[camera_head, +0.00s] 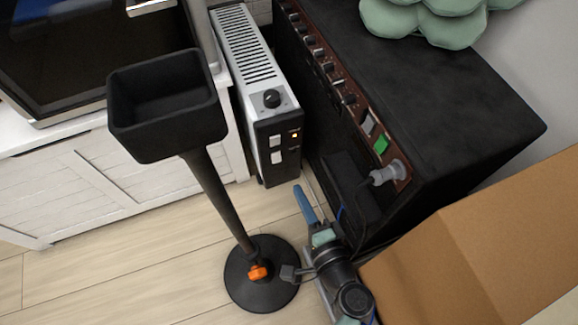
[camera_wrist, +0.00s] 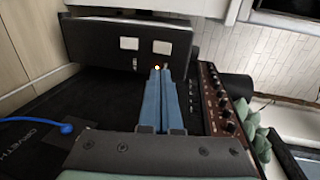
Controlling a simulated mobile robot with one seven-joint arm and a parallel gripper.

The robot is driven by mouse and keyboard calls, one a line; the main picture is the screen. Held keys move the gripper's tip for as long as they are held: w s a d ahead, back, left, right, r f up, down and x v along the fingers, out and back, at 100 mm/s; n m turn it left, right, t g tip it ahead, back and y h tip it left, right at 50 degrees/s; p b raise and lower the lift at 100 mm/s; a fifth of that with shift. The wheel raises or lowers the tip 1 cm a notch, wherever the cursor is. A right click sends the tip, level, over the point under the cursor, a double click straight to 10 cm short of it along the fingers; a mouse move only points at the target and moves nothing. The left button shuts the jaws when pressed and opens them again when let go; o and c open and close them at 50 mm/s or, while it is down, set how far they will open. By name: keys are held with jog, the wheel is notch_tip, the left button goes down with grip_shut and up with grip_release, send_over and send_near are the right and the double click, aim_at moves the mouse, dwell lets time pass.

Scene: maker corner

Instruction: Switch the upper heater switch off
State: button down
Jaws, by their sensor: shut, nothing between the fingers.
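The heater (camera_head: 250,50) is a narrow white and black unit with a slotted top and a black knob (camera_head: 272,99). Its black front panel carries the upper switch (camera_head: 275,142) and the lower switch (camera_head: 277,157), both white. An orange light (camera_head: 295,135) glows beside the upper switch. In the wrist view the upper switch (camera_wrist: 162,47) is the right one and the lower switch (camera_wrist: 129,43) the left. My gripper (camera_head: 299,189) is shut and empty, below and in front of the panel. Its blue fingertips (camera_wrist: 160,71) point toward the upper switch and partly overlap the light; contact cannot be told.
A black cabinet with a row of knobs (camera_head: 440,130) stands close right of the heater, with a grey plug (camera_head: 388,174) in it. A black bin (camera_head: 165,140) on a pole stands left. A cardboard box (camera_head: 480,250) is at lower right. Floor shows around the pole's base.

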jog(key=b, duration=0.4)
send_near(274, 141)
jog(key=x, duration=0.5)
jog(key=shift+w+f, duration=0.15)
jog(key=shift+f, duration=0.1)
jog(key=shift+w+a+r, duration=0.15)
jog(key=shift+w+a, duration=0.05)
jog(key=shift+w, duration=0.35)
